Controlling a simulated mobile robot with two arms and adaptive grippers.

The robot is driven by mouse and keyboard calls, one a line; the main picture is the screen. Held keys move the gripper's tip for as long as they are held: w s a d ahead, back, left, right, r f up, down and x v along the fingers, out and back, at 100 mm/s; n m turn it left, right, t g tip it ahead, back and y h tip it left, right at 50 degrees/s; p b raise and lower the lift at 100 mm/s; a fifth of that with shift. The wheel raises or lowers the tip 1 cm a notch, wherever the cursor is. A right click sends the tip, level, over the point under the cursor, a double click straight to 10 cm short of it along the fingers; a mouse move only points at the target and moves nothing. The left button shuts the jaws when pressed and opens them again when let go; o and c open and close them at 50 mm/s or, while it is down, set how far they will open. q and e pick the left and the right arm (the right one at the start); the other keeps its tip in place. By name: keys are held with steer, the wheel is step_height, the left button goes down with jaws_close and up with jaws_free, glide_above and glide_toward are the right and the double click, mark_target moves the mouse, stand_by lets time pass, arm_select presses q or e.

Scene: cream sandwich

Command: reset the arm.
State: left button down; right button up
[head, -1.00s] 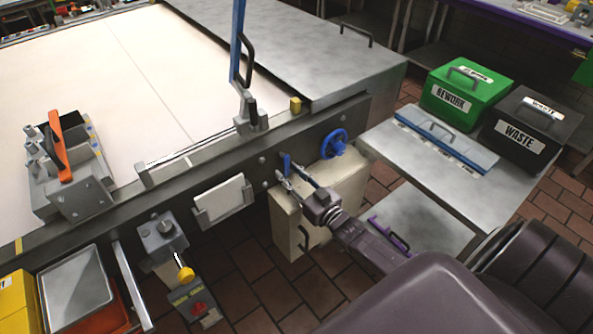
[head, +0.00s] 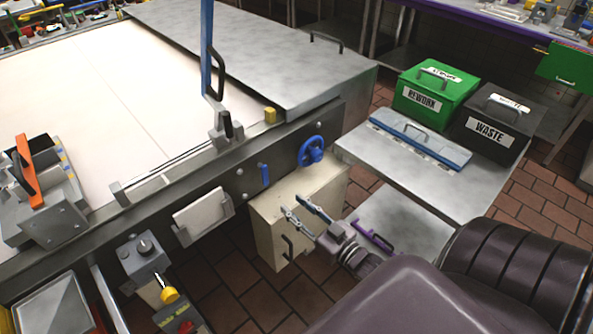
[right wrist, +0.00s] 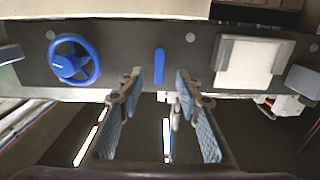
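My right gripper (head: 301,212) is open and empty in front of the machine's side, over the cream cabinet (head: 316,188). In the right wrist view its two fingers (right wrist: 157,84) stand apart with nothing between them. A small blue lever (head: 264,174) on the dark side rail is ahead of the gripper; in the right wrist view the lever (right wrist: 159,66) shows beyond the gap between the fingers, apart from them. A blue handwheel (head: 311,151) is on the rail to the lever's right. My left gripper is out of view.
A white panel in a holder (head: 203,215) is on the rail. Brown floor tiles show below.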

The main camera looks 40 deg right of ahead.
stand_by(0.3)
steer(key=s+a+f+g, duration=0.1)
steer(key=s+f+g, duration=0.25)
steer(key=f, duration=0.55)
steer(key=s+a+f+g+h, duration=0.15)
steer(key=s+f, duration=0.35)
steer(key=f, duration=0.5)
steer(key=s+f+g, duration=0.3)
steer(key=s+f, duration=0.1)
steer(key=f, duration=0.5)
steer(key=s+a+f+g, duration=0.3)
steer(key=s+f, duration=0.2)
steer(key=s, duration=0.4)
steer(key=s+a+f+n+g, duration=0.1)
steer(key=s+a+f+g, duration=0.2)
steer(key=s+f, duration=0.3)
steer(key=s+a+f+g, duration=0.3)
steer(key=s+f, duration=0.2)
steer(key=s, duration=0.7)
steer(key=shift+s+f+n, duration=0.2)
steer(key=shift+f+n, duration=0.05)
steer(key=shift+n, duration=0.05)
